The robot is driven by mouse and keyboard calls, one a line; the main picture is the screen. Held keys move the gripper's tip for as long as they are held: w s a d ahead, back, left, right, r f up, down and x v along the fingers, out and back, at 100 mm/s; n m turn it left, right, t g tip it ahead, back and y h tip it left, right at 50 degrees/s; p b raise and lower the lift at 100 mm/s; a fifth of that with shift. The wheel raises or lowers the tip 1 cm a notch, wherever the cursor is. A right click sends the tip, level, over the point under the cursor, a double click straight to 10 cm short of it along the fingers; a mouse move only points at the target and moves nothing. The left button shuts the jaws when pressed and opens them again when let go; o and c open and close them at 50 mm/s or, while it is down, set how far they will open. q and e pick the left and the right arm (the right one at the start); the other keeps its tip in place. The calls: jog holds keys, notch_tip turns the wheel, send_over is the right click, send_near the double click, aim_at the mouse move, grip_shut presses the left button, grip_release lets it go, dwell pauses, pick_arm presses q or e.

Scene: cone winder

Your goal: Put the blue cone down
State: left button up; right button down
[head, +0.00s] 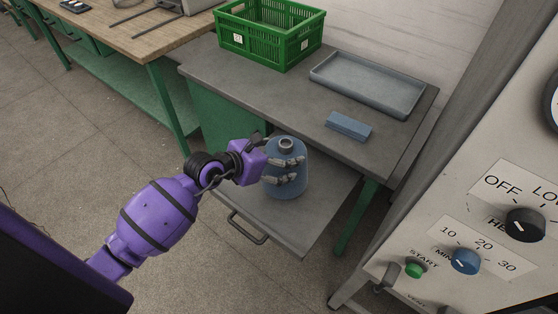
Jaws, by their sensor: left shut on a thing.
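The blue cone (291,188) is a grey-blue, upright, bottle-like shape with a narrow top. My left gripper (286,171) comes in from the left and is shut on its side, with its fingers across the front. The cone shows in front of the grey table's near edge, over the open drawer (309,226). I cannot tell whether its base touches the drawer. My right gripper is not in view.
On the grey table (247,84) are a green crate (260,45), a shallow grey tray (362,88) and a blue block (348,126). A control panel (480,247) with knobs stands at the right. A wooden bench (150,43) is at the upper left.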

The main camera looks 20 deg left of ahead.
pick_arm(q)
jog(key=shift+w, duration=0.25)
jog(key=shift+a+f, duration=0.1)
jog(key=shift+f, duration=1.45)
jog(key=shift+f+b, duration=0.1)
jog(key=shift+b, duration=0.2)
jog(key=o, duration=1.9)
jog(key=shift+f, duration=0.2)
jog(key=shift+c, duration=0.2)
